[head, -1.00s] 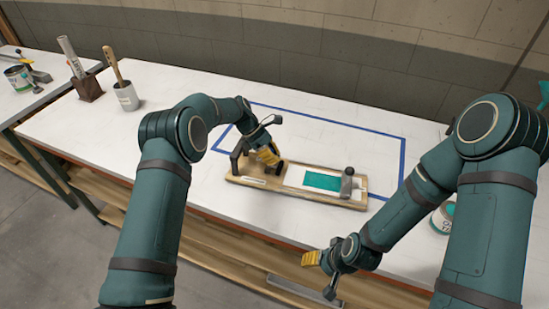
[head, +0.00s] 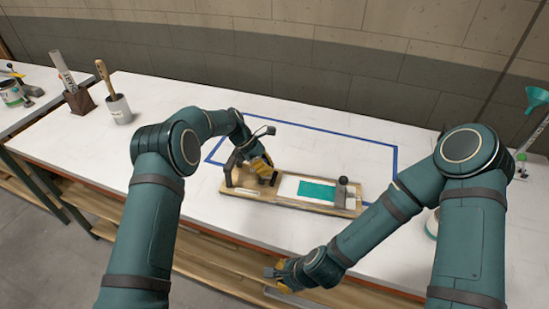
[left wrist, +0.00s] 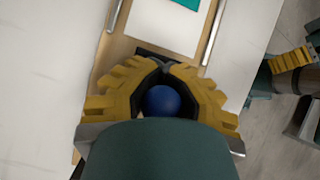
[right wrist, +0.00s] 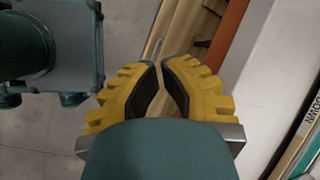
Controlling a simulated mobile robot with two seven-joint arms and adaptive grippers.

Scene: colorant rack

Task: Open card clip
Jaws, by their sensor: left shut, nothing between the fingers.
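The long wooden board (head: 333,210) lies near the table's front edge. A white card (head: 288,186) with a teal patch (head: 317,191) lies on it. A grey block with a dark knob (head: 342,187) stands at its right end. Dark clip-like parts (head: 231,170) stand at its left end, partly hidden by my left gripper (head: 262,168). In the left wrist view, its fingers (left wrist: 165,70) meet at the tips above the board, and a blue ball (left wrist: 162,101) shows between their lower parts. My right gripper (head: 280,272) is empty in front of the table, its fingertips (right wrist: 161,65) almost together.
Blue tape (head: 330,132) outlines an area around the board. A brush pot (head: 119,109) and a dark holder (head: 82,101) stand at the back left. A teal funnel (head: 537,97) on a stand is at the far right. The tabletop behind the board is clear.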

